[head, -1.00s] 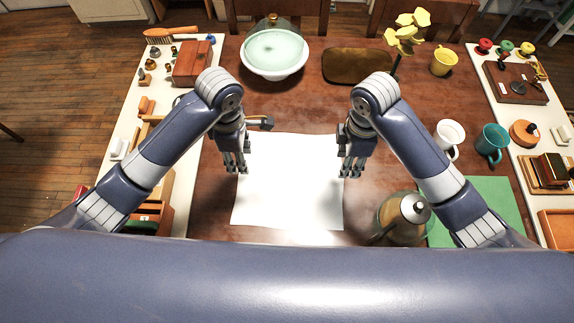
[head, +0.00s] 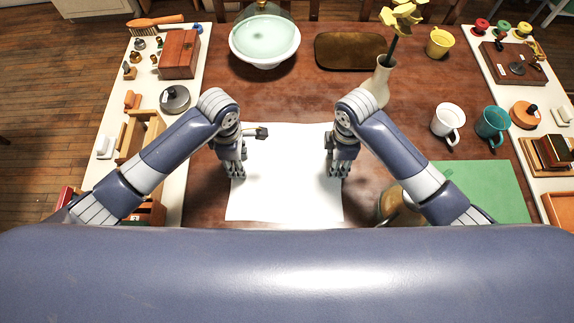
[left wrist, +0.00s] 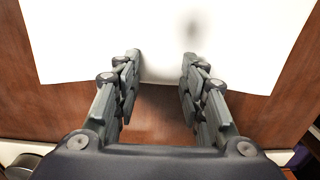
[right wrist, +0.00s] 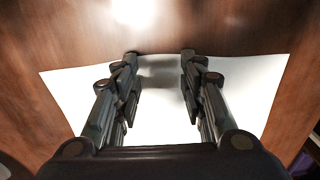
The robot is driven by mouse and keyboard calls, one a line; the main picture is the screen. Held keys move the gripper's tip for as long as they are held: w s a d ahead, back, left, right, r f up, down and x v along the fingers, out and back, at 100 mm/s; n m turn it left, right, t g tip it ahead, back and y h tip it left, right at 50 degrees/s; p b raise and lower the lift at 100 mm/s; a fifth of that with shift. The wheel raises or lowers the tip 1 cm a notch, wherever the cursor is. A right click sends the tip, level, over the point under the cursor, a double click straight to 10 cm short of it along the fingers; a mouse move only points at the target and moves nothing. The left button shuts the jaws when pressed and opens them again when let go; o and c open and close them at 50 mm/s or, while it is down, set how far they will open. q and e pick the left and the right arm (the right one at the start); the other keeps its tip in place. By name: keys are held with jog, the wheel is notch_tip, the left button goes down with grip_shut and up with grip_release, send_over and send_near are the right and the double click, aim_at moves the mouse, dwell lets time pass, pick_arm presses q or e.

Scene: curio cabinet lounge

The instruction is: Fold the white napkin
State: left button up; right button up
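The white napkin (head: 284,185) lies flat and unfolded on the dark wooden table. My left gripper (head: 235,176) hangs at its left edge, and my right gripper (head: 338,174) hangs at its right edge. In the left wrist view my left gripper (left wrist: 160,58) is open, fingers apart, with its tips at the edge of the napkin (left wrist: 90,40) and nothing between them. In the right wrist view my right gripper (right wrist: 159,58) is also open and empty, over the napkin (right wrist: 245,95). I cannot tell whether the fingertips touch the cloth.
A pale green bowl (head: 265,45), a brown tray (head: 350,50) and a vase (head: 378,82) with yellow flowers stand behind. A white mug (head: 446,122), teal mug (head: 491,122) and green mat (head: 485,185) lie right. My right arm partly hides a glass vessel (head: 392,207).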

pick_arm(q)
jog(key=shift+f, duration=0.1)
pick_arm(e)
jog(key=shift+f, duration=0.1)
pick_arm(q)
jog(key=shift+f, duration=0.15)
pick_arm(e)
jog(key=shift+f, duration=0.15)
pick_arm(q)
jog(key=c, duration=0.5)
pick_arm(e)
jog(key=c, duration=0.5)
pick_arm(q)
jog(key=shift+f, duration=0.1)
grip_shut()
pick_arm(e)
jog(key=shift+f, duration=0.1)
grip_shut()
pick_arm(q)
jog(key=shift+s, duration=0.1)
pick_arm(e)
jog(key=shift+s, duration=0.1)
